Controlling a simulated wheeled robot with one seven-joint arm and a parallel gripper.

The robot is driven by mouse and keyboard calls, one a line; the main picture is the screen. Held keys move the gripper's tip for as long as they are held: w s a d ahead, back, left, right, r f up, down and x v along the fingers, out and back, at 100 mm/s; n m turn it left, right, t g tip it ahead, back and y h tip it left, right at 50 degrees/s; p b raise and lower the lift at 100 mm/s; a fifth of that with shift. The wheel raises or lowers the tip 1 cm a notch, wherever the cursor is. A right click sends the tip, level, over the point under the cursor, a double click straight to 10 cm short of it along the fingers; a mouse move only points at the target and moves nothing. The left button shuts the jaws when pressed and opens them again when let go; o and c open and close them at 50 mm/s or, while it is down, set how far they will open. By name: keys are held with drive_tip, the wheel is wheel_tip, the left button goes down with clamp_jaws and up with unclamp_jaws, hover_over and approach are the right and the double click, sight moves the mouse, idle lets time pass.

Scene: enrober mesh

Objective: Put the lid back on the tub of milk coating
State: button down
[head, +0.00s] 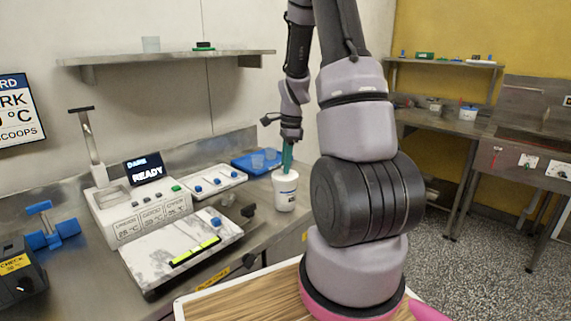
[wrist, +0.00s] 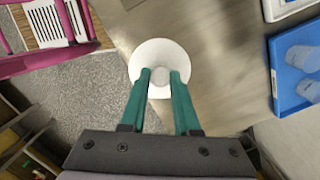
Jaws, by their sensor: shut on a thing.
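The tub (head: 285,194) is white with a dark label and stands upright on the steel counter, near its right edge. My gripper (head: 287,167) points down at the tub's top with its teal fingers. In the wrist view my gripper (wrist: 161,75) is shut on the small round knob of the white lid (wrist: 160,51), one finger on each side. The lid is over the tub's mouth and hides it. I cannot tell whether the lid rests fully on the rim or sits slightly above it.
A blue tray (head: 255,161) with clear cups is behind the tub; it also shows in the wrist view (wrist: 284,92). A white machine (head: 133,205) reading "DARK READY" and a marbled slab (head: 180,244) stand to the left. A wall shelf (head: 165,56) hangs above.

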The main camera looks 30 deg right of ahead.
drive_tip(key=c, duration=0.6)
unclamp_jaws()
drive_tip(key=shift+o, duration=0.2)
drive_tip(key=o, duration=0.5)
drive_tip(key=shift+r, duration=3.5)
drive_tip(key=shift+c, duration=0.4)
